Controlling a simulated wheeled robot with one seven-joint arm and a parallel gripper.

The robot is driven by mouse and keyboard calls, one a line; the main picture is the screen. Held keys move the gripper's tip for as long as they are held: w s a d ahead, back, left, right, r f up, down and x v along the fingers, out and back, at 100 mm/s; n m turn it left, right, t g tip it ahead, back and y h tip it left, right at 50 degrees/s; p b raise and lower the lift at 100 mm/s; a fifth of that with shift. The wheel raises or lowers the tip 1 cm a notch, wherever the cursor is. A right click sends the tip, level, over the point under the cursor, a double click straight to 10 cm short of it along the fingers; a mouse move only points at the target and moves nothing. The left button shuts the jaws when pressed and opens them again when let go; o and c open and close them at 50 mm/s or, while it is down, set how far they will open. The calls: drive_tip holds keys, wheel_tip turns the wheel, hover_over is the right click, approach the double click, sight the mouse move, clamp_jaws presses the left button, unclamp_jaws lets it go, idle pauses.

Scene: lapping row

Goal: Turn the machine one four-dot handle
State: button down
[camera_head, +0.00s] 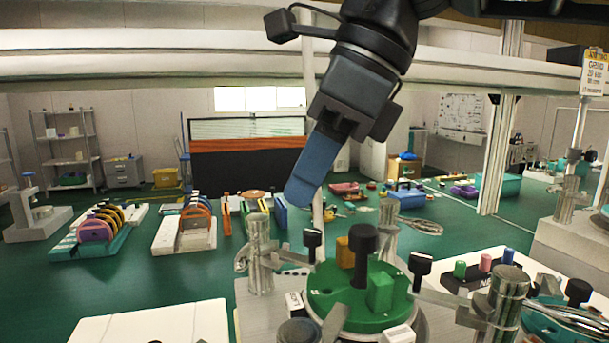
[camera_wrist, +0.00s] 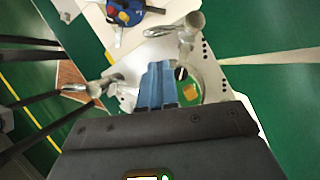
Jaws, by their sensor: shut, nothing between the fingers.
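A machine with a round green plate (camera_head: 340,312) stands at the front centre of the head view. A tall black knob (camera_head: 363,245), a green block (camera_head: 380,290) and a yellow block (camera_head: 344,252) are on it. Black-ended handles, one at the left (camera_head: 312,240) and one at the right (camera_head: 420,265), stand around the plate. I cannot make out which handle bears four dots. My gripper (camera_head: 297,195) is shut and empty, its blue fingers pointing down above and behind the machine. In the wrist view the fingers (camera_wrist: 158,68) lie beside the yellow block (camera_wrist: 190,92), partly hiding the machine.
Metal posts stand at the machine's left (camera_head: 259,250) and right (camera_head: 505,295). A black holder with coloured pegs (camera_head: 484,262) is at the right. A white surface (camera_head: 150,325) is at the front left. Green floor (camera_head: 180,280) lies open behind it.

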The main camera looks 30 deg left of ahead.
sight(251, 255)
drive_tip(key=x, duration=0.7)
drive_tip(key=shift+a+f, duration=0.1)
drive_tip(key=shift+s+a, duration=0.1)
drive_tip(key=shift+s+a, duration=0.45)
drive_tip(key=shift+a, duration=0.1)
